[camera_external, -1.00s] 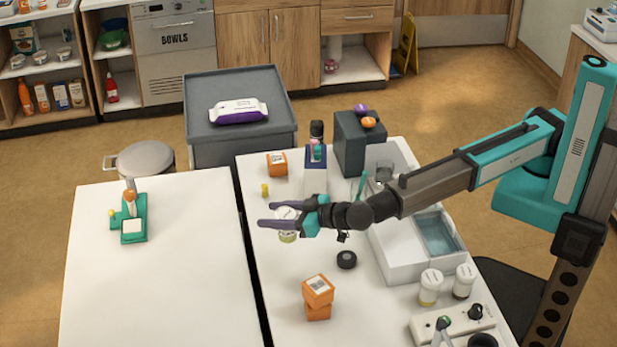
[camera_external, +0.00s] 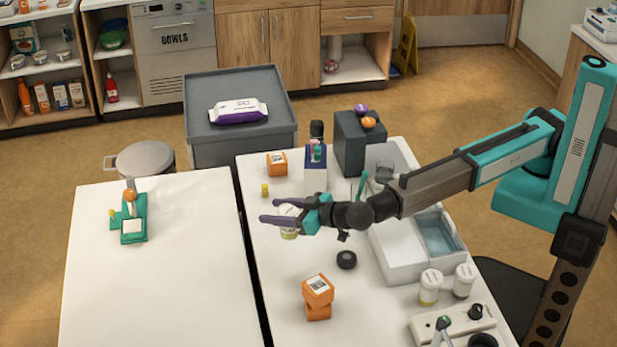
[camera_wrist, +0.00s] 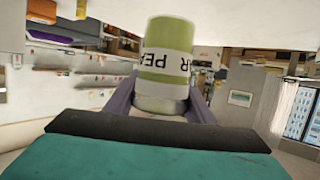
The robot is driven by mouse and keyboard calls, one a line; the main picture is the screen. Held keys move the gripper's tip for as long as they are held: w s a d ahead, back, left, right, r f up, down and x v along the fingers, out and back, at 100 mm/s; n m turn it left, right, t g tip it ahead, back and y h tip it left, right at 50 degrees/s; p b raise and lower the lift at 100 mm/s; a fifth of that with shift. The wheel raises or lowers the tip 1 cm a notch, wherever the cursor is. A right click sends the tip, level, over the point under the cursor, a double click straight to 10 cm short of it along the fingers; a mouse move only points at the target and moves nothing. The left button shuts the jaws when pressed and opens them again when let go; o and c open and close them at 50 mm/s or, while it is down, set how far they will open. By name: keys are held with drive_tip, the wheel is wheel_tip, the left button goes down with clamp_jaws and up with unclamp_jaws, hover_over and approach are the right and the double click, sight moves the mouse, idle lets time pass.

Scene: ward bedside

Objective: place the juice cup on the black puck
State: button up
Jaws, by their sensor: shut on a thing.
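The fingers hide part of the cup in the external view. It seems to be held a little above the white table, but the gap is hard to judge. The black puck (camera_external: 346,260) lies on the table, below and right of the cup in the picture, with nothing on it.
Stacked orange boxes (camera_external: 318,297) stand in front of the puck. A white tray (camera_external: 397,265) and two lidded white cups (camera_external: 430,287) are to its right. A blue-and-white box (camera_external: 316,178) stands behind the gripper. The table around the puck is clear.

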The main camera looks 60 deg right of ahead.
drive_tip(key=s+d+m+g+h, duration=0.1)
drive_tip(key=s+d+m+h, duration=0.2)
drive_tip(key=d+m+h, duration=0.45)
drive_tip(key=s+d+r+m+g+h, duration=0.1)
drive_tip(key=s+d+r+h, duration=0.1)
drive_tip(key=s, duration=1)
drive_tip(key=shift+d+r+h, duration=0.2)
drive_tip(key=shift+r+h, duration=0.25)
drive_tip(key=shift+r, duration=0.15)
wheel_tip(320, 180, down, 6)
drive_tip(key=p, duration=0.2)
drive_tip(key=shift+f, duration=0.15)
